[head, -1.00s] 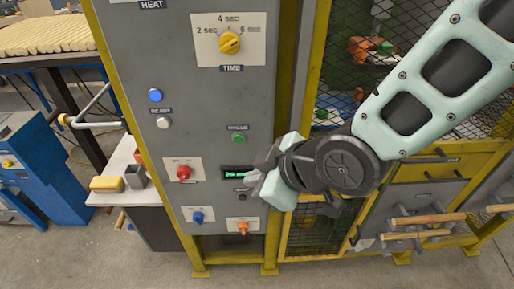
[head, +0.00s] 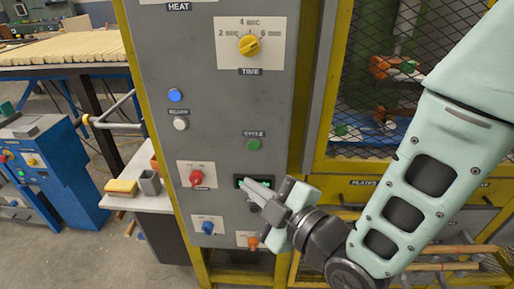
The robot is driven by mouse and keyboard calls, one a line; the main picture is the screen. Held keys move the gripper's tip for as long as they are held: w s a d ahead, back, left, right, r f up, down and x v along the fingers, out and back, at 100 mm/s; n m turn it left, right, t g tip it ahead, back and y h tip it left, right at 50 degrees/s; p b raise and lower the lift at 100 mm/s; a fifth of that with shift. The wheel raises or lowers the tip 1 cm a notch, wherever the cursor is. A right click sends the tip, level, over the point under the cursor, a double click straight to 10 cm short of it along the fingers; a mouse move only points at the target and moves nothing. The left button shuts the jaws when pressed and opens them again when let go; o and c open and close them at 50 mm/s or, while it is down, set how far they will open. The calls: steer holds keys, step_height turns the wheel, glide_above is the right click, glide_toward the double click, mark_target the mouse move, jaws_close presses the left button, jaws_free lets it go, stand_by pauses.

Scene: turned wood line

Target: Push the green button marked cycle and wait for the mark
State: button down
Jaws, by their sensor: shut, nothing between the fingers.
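The green button (head: 254,144) sits on the grey control panel (head: 218,110), just under its CYCLE label (head: 255,133). It is uncovered in the head view. My gripper (head: 248,187) is shut and empty. Its fingertips appear in front of the small green-lit display (head: 241,183), below the button and apart from it in the picture. I cannot tell whether the fingertips touch the panel. The gripper hides part of the display and the panel's lower right.
A yellow TIME knob (head: 250,45), a lit blue lamp (head: 175,95), a white button (head: 181,124), and red (head: 196,178), blue (head: 208,227) and orange (head: 252,243) knobs share the panel. A yellow-framed mesh guard (head: 385,85) stands to the right.

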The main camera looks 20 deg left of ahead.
mark_target(254, 146)
steer(key=shift+w+a+p, duration=0.2)
steer(key=shift+w+a, duration=0.15)
steer(key=shift+w, duration=1.1)
steer(key=shift+w+a+p, duration=0.25)
steer(key=shift+w+a, duration=0.1)
steer(key=shift+w, duration=1.05)
steer(key=shift+w+a+p, duration=0.2)
steer(key=shift+w+a, duration=0.15)
steer(key=shift+w, duration=1.1)
steer(key=shift+w+a+b, duration=0.1)
steer(key=shift+w+b, duration=0.2)
steer(key=shift+w, duration=0.1)
steer(key=shift+w+a, duration=0.1)
steer(key=shift+w, duration=0.25)
steer(key=shift+s+b, duration=0.15)
steer(key=shift+b, duration=0.2)
steer(key=shift+s+d+b, duration=0.2)
steer(key=shift+s+b, duration=0.1)
steer(key=shift+s, duration=0.35)
